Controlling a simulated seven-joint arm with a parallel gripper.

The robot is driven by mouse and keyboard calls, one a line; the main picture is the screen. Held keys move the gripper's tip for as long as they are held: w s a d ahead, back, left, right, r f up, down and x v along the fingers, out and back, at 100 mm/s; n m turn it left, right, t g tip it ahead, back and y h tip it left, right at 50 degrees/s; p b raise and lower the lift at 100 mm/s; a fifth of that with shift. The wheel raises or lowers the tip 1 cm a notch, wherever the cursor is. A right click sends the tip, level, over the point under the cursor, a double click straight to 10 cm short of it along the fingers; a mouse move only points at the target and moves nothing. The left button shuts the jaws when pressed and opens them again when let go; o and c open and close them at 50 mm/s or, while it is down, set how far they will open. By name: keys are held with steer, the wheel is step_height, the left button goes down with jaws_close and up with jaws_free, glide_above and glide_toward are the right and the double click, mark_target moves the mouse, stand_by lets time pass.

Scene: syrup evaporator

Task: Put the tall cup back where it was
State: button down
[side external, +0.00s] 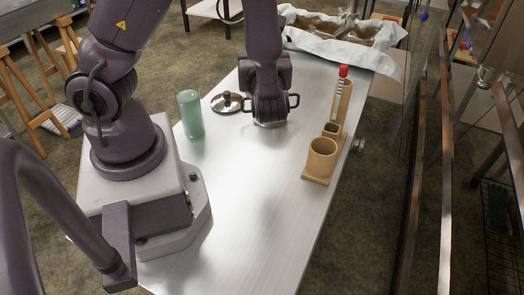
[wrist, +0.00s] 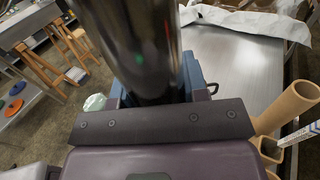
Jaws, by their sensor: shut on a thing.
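A tall translucent green cup (side external: 189,115) stands upright on the table, left of my gripper and apart from it. What looks like its pale green edge shows at the left in the wrist view (wrist: 94,103). My gripper (side external: 270,112) points down and is shut on a metal pot (side external: 270,124) with a dark loop handle on each side. My wrist hides most of the pot. In the wrist view a dark glossy surface (wrist: 135,50) rises between the blue fingers. It may be the pot's wall, but I cannot tell exactly how the fingers grip.
A round metal lid (side external: 228,102) lies between cup and pot. A wooden holder (side external: 321,160) with a red-capped marker (side external: 343,72) stands at the right table edge. A paper-lined basin (side external: 385,58) is at the back. The table's front (side external: 255,225) is clear.

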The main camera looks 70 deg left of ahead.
step_height(320, 180, down, 18)
steer(key=shift+r, duration=0.1)
stand_by(0.6)
steer(key=shift+f, duration=0.2)
steer(key=c, duration=0.6)
jaws_free()
steer(key=shift+c, duration=0.2)
